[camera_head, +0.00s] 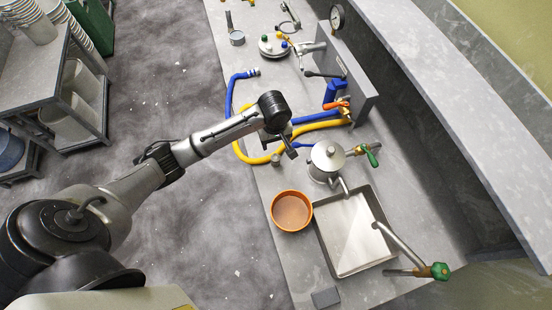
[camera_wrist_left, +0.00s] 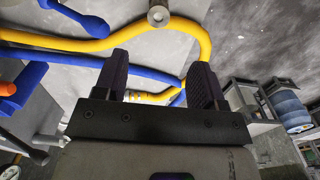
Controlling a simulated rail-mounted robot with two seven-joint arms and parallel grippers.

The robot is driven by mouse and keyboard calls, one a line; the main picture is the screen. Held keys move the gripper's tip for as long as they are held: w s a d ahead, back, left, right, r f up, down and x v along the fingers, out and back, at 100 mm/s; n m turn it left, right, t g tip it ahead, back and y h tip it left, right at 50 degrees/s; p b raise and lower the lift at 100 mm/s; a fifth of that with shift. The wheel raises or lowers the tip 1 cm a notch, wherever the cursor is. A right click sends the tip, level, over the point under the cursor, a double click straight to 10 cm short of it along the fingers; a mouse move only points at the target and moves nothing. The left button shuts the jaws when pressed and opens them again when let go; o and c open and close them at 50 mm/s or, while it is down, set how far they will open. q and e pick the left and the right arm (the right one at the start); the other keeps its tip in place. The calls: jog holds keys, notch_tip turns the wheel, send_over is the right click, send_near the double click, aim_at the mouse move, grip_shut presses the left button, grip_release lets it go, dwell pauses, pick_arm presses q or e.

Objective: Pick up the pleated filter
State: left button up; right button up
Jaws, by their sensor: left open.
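I cannot make out the pleated filter for certain in either view. My left gripper (camera_head: 279,146) hangs over the bench among the yellow and blue hoses. In the left wrist view its two dark fingers (camera_wrist_left: 158,85) stand apart, open. A banded yellow piece (camera_wrist_left: 150,97) and a blue hose show in the gap, partly hidden by the fingers; I cannot tell how far below they lie. A small grey cylinder (camera_head: 276,160) stands on the bench near the fingertips and also shows in the wrist view (camera_wrist_left: 158,16). My right gripper is not in view.
The yellow hose (camera_head: 243,153) loops across the bench. A lidded metal pot (camera_head: 328,156), an orange bowl (camera_head: 291,196) and a shallow metal tray (camera_head: 320,232) stand nearer the front. A grey upright panel (camera_head: 360,95) with valves stands behind the gripper.

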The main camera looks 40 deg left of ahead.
aim_at(276, 158)
pick_arm(q)
notch_tip(276, 158, down, 14)
jog(key=shift+d+r+b, duration=0.15)
jog(key=shift+b, duration=0.25)
dwell(0.4)
jog(key=c, duration=1)
